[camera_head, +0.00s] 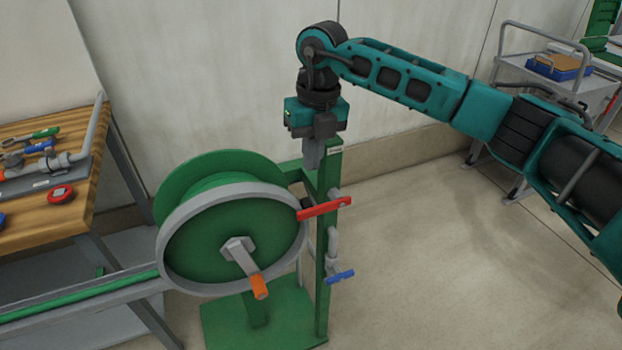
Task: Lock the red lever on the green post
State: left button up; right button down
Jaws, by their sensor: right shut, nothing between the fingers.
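The green post (322,260) stands upright on a green base, just right of a hose reel. The red lever (325,209) sticks out across the post's upper part, close to level, with its right end slightly higher. My right gripper (312,160) points down above the red lever, by the top of the post, and its fingers are shut and empty. It is apart from the lever in the picture; whether it touches the post top I cannot tell. My left gripper is not in view.
The green reel (200,235) with a grey rim and orange crank handle (259,287) stands left of the post. A blue lever (340,277) sits lower on the post. A wooden workbench (75,215) is at left, a grey cart (590,100) at back right. Floor right of the post is clear.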

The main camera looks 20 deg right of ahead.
notch_tip(320, 180, up, 3)
jog(key=shift+a+r, duration=0.1)
jog(key=shift+r, duration=0.05)
dwell(0.4)
